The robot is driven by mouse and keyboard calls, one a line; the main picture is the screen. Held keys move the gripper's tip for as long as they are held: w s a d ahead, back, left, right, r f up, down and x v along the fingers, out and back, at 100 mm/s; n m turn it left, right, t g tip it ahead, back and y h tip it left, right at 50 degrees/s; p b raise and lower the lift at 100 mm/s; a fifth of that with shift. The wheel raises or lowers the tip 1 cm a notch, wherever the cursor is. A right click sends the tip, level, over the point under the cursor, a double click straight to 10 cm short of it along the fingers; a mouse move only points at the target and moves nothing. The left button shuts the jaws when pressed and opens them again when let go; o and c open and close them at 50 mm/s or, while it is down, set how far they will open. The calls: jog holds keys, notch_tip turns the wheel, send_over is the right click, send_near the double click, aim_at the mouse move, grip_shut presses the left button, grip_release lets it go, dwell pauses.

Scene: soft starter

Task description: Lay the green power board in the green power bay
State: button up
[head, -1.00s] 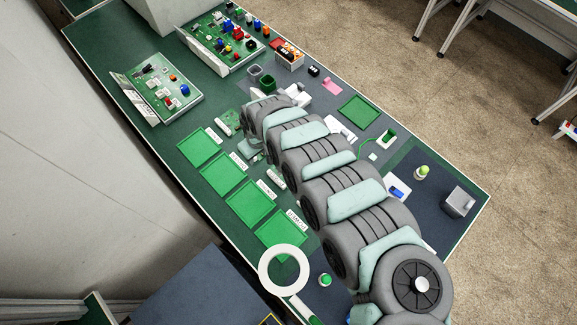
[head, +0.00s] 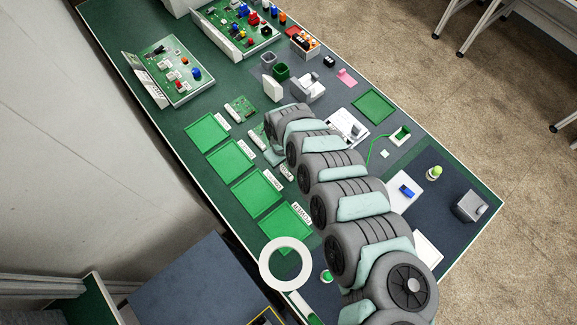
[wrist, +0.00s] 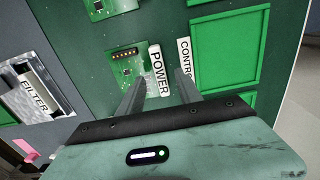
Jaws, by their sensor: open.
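My gripper (wrist: 158,84) is open and empty. In the wrist view its two fingers appear on either side of the white POWER block of a green board (wrist: 124,66), which has a row of yellow pins. The board lies flat on the table; whether the fingers are above it or down beside it is unclear. A white CONTROL label (wrist: 184,56) stands at the edge of a green bay (wrist: 231,46) to the right.
Another green board (wrist: 104,7) lies above in the wrist view. A tray with a FILTER label (wrist: 35,90) is at left. In the head view, a further board (head: 240,107) lies beyond my gripper. Populated boards (head: 175,75) stand at the far end. My arm hides part of the table.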

aim_at(284, 169)
jog(key=shift+f, duration=1.5)
jog(key=shift+c, duration=0.2)
grip_shut()
